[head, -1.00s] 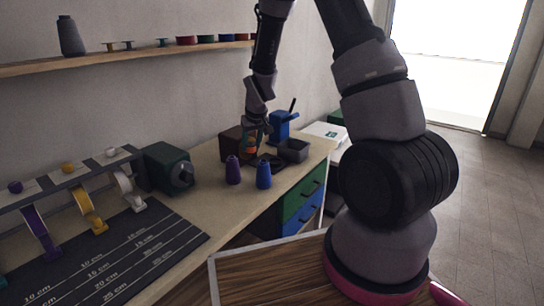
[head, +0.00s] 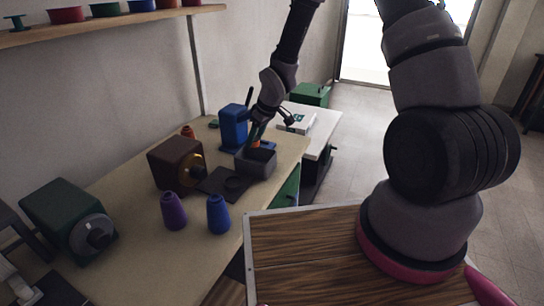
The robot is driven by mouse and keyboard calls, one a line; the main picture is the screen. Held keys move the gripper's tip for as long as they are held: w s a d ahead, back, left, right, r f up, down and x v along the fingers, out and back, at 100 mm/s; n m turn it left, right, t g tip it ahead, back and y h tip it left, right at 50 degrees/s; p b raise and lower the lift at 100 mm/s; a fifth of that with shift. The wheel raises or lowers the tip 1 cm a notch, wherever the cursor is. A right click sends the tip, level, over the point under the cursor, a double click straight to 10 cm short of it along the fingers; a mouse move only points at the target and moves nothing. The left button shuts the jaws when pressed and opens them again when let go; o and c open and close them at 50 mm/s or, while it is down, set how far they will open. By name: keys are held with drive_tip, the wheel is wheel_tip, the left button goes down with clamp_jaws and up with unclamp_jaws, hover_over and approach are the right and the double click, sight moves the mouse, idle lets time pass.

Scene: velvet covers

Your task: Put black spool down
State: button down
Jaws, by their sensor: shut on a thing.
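My gripper (head: 256,134) is at the far part of the workbench, just above the open grey bin (head: 257,165) and in front of the blue device (head: 233,127). It is shut on the black spool, which is too small and dark to make out clearly against the fingers. An orange patch shows at the fingertips. I cannot tell whether the spool touches the bin. A dark flat mat with a round dark piece (head: 235,184) lies left of the bin.
A brown box (head: 176,163) and a green machine (head: 68,217) stand farther left. A white-topped table (head: 322,125) is beyond the bench. Bare bench (head: 130,240) lies left of the cones.

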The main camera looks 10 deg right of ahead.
drive_tip(key=f, duration=0.5)
drive_tip(key=shift+w+d+f, duration=0.25)
drive_tip(key=shift+w+f, duration=0.15)
drive_tip(key=shift+s+f, duration=0.1)
drive_tip(key=shift+f, duration=2)
drive_tip(key=shift+f, duration=0.1)
drive_tip(key=c, duration=0.6)
unclamp_jaws()
drive_tip(key=shift+a, duration=0.1)
